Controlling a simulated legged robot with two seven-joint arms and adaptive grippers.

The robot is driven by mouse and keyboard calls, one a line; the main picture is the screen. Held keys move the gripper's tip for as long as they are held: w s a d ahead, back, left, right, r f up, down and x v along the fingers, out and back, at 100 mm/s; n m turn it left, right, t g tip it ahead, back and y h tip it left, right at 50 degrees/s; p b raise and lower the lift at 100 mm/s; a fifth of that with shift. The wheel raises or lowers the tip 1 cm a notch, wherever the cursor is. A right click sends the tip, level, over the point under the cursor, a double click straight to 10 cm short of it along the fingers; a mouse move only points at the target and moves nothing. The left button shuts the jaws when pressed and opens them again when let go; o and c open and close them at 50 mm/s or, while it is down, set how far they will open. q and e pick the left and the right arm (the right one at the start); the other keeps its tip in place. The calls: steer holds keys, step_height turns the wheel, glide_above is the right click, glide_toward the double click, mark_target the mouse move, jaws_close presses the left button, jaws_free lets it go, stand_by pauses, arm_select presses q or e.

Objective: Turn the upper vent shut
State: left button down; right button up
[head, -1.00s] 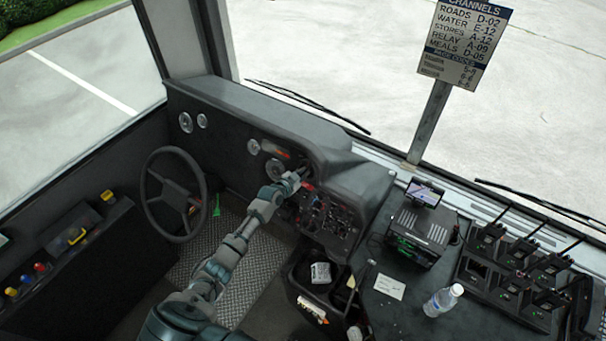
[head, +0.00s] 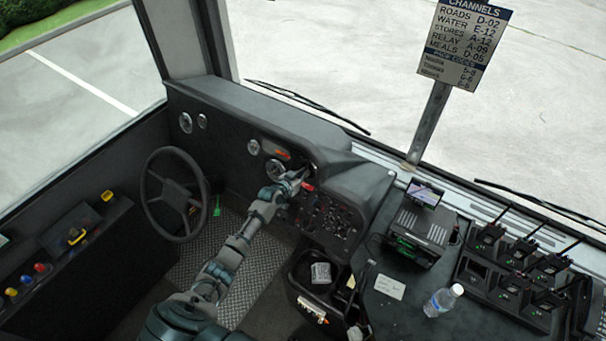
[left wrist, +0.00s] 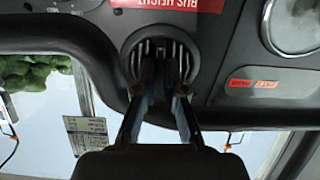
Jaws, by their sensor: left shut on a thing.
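The upper vent (left wrist: 184,50) is a round black outlet with slats in the dark dashboard, seen in the left wrist view. Its slats run up and down in that picture, with dark gaps between some of them. My left gripper (left wrist: 162,78) has its two fingers in front of the vent's middle, shut on its centre part. The fingers hide much of the slats. In the head view my left gripper (head: 303,174) reaches the upper dashboard and hides most of the vent there. My right gripper is not in view.
A red "BUS HEIGHT" label (left wrist: 168,4) and a gauge (left wrist: 295,25) sit close to the vent. A switch panel (head: 328,215) lies just right of my gripper. The steering wheel (head: 148,200) stands left of my arm. A black bin (head: 295,287) is to its right.

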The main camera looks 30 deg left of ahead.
arm_select(q)
steer(key=n, duration=0.2)
steer(key=shift+s+d+f+n, duration=0.1)
steer(key=shift+s+f+n, duration=0.05)
steer(key=shift+f+n, duration=0.25)
steer(key=n, duration=0.3)
steer(key=shift+p, duration=0.35)
steer(key=shift+n, duration=0.4)
steer(key=shift+s+d+f, duration=0.1)
steer(key=c, duration=1.4)
jaws_free()
steer(key=shift+o, duration=0.7)
steer(key=shift+r, duration=0.25)
steer(key=v, duration=1.1)
steer(key=shift+s+a, duration=0.2)
steer(key=shift+a, duration=0.05)
